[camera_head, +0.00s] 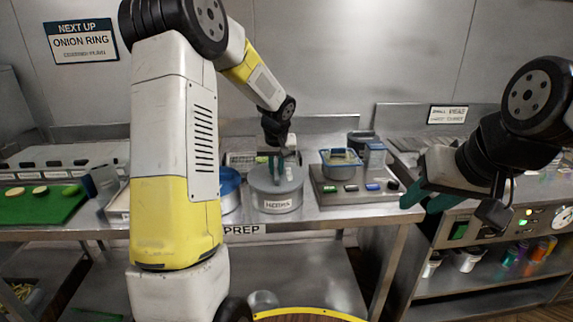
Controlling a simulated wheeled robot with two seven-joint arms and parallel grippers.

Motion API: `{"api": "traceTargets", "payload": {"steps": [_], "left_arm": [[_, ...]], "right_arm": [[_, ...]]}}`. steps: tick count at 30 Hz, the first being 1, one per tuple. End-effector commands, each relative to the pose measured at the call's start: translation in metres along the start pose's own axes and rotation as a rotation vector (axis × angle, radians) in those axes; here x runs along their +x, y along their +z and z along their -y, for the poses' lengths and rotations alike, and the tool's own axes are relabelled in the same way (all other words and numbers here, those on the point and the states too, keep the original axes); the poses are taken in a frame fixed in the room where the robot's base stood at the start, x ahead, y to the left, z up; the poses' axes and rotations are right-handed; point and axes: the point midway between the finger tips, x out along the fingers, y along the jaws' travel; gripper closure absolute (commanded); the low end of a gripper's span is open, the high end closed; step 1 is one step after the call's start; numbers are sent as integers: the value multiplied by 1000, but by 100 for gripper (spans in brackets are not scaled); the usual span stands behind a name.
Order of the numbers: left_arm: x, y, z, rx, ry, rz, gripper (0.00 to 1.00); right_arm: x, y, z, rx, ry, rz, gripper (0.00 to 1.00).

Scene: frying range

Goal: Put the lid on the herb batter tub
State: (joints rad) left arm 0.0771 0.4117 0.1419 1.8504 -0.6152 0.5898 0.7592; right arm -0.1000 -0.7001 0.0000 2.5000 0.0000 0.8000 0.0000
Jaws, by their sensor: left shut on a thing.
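The herb batter tub (277,203) is a grey round tub with a white label, standing on the steel prep counter. A grey round lid (262,181) is at its top; I cannot tell whether it is fully seated or slightly above the rim. My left gripper (277,168) points down over the middle of the lid, shut on the lid's grip, which the fingers partly hide. My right gripper (427,198) is at the right, in front of the range, with its green fingers apart and nothing between them.
A blue-lidded tub (229,187) stands close to the left of the herb tub. To the right, a steel tray (330,198) holds a blue container (341,165) and small coloured blocks. A green board (40,203) with slices lies far left.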

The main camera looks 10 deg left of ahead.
Motion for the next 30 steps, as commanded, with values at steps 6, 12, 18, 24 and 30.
{"api": "traceTargets", "payload": {"steps": [6, 12, 18, 24, 30], "left_arm": [[4, 2, 0, 0, 0, 0, 100], [4, 2, 0, 0, 1, 0, 100], [4, 2, 0, 0, 0, 0, 61], [4, 2, 0, 0, 0, 0, 61], [-14, 0, 0, 1, 1, -5, 61]], "right_arm": [[0, 0, 0, 0, 0, 0, 64], [0, 0, 0, 0, 0, 0, 64], [0, 0, 0, 0, 0, 0, 64], [0, 0, 0, 0, 0, 0, 64], [0, 0, 0, 0, 0, 0, 64]]}}
